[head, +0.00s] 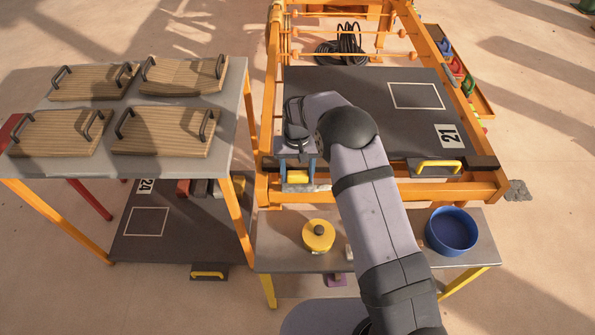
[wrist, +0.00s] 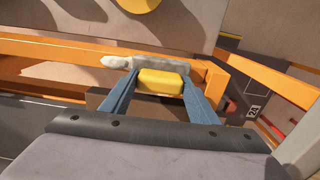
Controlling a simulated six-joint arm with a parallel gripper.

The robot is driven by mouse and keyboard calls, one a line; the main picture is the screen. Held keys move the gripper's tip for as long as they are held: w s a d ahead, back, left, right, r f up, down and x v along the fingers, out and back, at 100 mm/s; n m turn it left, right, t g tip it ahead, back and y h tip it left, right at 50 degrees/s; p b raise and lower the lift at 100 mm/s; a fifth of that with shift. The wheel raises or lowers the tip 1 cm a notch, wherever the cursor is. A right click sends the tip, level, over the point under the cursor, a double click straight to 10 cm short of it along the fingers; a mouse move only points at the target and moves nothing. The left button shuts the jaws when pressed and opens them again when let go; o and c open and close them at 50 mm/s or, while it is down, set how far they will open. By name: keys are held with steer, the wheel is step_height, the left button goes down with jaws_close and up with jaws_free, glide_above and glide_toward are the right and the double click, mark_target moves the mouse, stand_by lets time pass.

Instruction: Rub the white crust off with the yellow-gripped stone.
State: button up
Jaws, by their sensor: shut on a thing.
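My gripper (head: 298,174) is at the front left corner of the orange frame. Its blue fingers are closed on the yellow grip (wrist: 162,82) of the stone, which also shows yellow in the head view (head: 297,177).
The orange frame (head: 263,110) holds a dark plate (head: 350,90). A bench (head: 285,255) in front bears a yellow round pot (head: 318,235) and a blue bowl (head: 452,231). A grey table (head: 90,95) at left holds several wooden boards with handles. A yellow-handled block (head: 437,168) sits at the frame's front right.

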steer(key=shift+d+f, duration=0.6)
steer(key=shift+d, duration=0.5)
steer(key=shift+c, duration=0.9)
steer(key=shift+d, duration=4.1)
steer(key=shift+d+f, duration=0.1)
steer(key=shift+d, duration=0.2)
steer(key=shift+a+b, duration=0.65)
steer(key=shift+a, duration=4.8)
steer(key=shift+r+p, duration=0.3)
steer(key=d, duration=0.2)
steer(key=shift+d+f, duration=0.15)
steer(key=shift+d, duration=0.15)
steer(key=shift+d+p, duration=0.55)
steer(key=shift+d, duration=3.55)
step_height(320, 180, up, 3)
steer(key=shift+w+f+p, duration=0.1)
steer(key=shift+p, duration=0.65)
steer(key=shift+r+p, duration=2)
steer(key=shift+r, duration=0.75)
